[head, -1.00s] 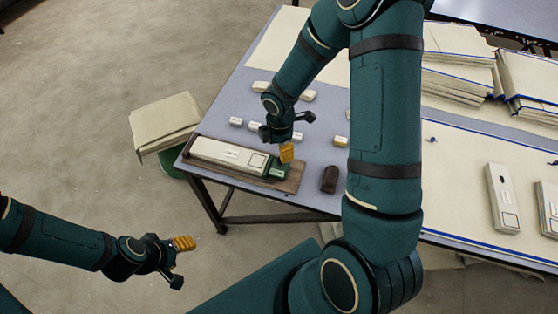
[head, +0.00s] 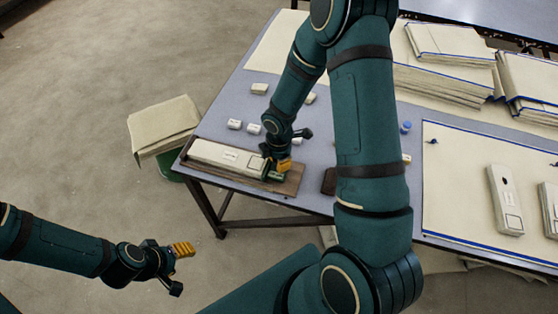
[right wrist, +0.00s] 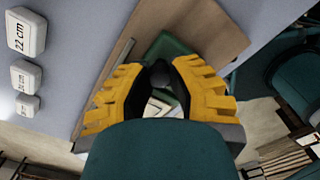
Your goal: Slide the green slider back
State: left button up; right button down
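The green slider (head: 277,175) sits at the right end of a long cream bar (head: 225,156) on a brown wooden board (head: 292,184), at the table's front left corner. My right gripper (head: 282,164) is down at the slider. In the right wrist view, the yellow fingers of the right gripper (right wrist: 161,75) close in with their dark tips around a small dark knob on the green slider (right wrist: 178,45). The fingers hide part of the slider. My left gripper (head: 183,249) hangs over the floor, apart from the table; its finger gap does not show clearly.
Small white blocks (head: 234,124) stand behind the board; in the wrist view one block (right wrist: 26,32) reads "22 cm". A dark brown block (head: 328,181) lies right of the board, partly behind my right arm. Folded cloth stacks (head: 450,85) fill the back right.

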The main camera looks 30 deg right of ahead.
jog(key=shift+s+d, duration=1.45)
jog(key=shift+s, duration=0.3)
jog(key=c, duration=0.8)
grip_release()
jog(key=shift+d, duration=0.1)
jog(key=shift+w+r, duration=0.1)
jog(key=shift+r, duration=0.15)
notch_tip(320, 180, up, 12)
jog(key=shift+f, duration=0.25)
